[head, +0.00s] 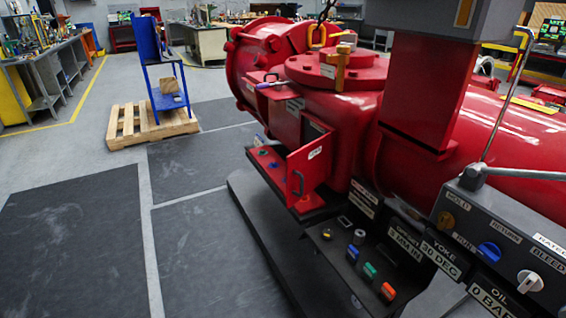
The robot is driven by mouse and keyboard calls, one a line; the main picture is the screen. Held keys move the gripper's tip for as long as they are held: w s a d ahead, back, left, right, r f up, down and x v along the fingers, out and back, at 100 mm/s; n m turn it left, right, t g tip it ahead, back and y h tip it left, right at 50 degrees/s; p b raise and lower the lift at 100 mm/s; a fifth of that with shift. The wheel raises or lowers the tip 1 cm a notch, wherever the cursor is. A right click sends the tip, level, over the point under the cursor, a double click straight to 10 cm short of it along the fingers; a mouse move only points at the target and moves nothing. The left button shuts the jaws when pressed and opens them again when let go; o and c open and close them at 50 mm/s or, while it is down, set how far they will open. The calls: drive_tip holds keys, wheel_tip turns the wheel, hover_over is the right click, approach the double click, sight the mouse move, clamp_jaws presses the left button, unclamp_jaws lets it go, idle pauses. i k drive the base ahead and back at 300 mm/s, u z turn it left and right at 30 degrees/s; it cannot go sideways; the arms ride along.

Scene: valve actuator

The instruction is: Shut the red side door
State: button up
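The red side door (318,164) is a small flat panel on the side of the big red valve actuator (365,115), near the middle of the head view. It stands open, swung out from the housing, with a dark opening (312,130) showing beside it. A dark bar handle (298,183) and a small white label are on its visible face. My gripper is not in this view, so its place and state do not show.
Below the door are a red ledge (262,163) with small knobs and a dark panel with coloured switches (370,270). A grey control box (515,245) with a metal lever stands right. A pallet (150,127) with a blue stand is back left. The left floor is clear.

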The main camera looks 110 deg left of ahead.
sight(307, 168)
drive_tip(key=u, duration=2.75)
drive_tip(key=k, duration=0.55)
drive_tip(key=z, duration=0.6)
drive_tip(key=i, duration=0.7)
drive_tip(key=u, duration=0.85)
drive_tip(key=i, duration=0.55)
drive_tip(key=u, duration=0.45)
